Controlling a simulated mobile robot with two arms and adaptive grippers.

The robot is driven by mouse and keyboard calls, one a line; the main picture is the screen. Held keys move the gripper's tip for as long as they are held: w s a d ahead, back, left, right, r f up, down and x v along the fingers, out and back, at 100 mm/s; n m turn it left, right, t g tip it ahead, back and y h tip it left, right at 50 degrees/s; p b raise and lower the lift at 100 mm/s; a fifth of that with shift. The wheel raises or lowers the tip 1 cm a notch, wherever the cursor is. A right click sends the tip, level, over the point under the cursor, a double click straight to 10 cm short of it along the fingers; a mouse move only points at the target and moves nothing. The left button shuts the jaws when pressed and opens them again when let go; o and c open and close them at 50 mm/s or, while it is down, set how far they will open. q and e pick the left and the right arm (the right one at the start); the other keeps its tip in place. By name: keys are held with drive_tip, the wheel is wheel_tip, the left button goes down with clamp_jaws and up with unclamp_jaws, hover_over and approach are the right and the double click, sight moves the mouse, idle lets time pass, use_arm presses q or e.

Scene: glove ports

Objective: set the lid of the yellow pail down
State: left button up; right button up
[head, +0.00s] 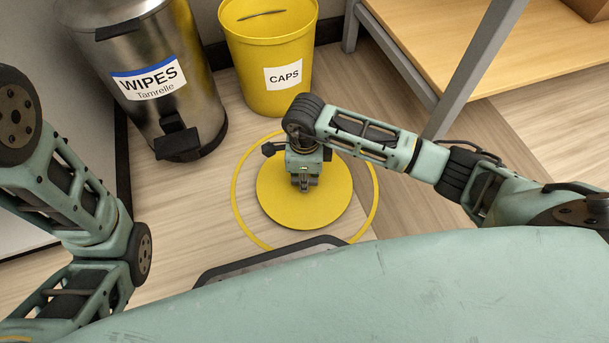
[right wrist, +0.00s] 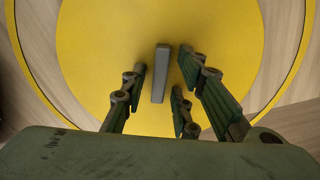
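The yellow lid (head: 330,205) lies flat, apparently on the floor, inside a thin yellow ring (head: 375,190) marked there. In the right wrist view the lid (right wrist: 215,25) fills most of the picture, with its grey bar handle (right wrist: 160,72) upright in the middle. My right gripper (head: 305,183) is over the lid's centre. Its fingers (right wrist: 160,88) are spread to either side of the handle, with yellow showing between them and it. The yellow pail (head: 270,95), labelled CAPS, stands open behind the lid. My left gripper is out of view.
A steel pedal bin (head: 110,65) labelled WIPES stands left of the pail. A wooden shelf (head: 440,35) with a grey metal leg (head: 480,60) is at the upper right. Bare wood floor (head: 185,205) lies left of the ring.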

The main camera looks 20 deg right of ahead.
idle(0.3)
wheel_tip(320, 180, up, 12)
drive_tip(key=p, duration=0.9)
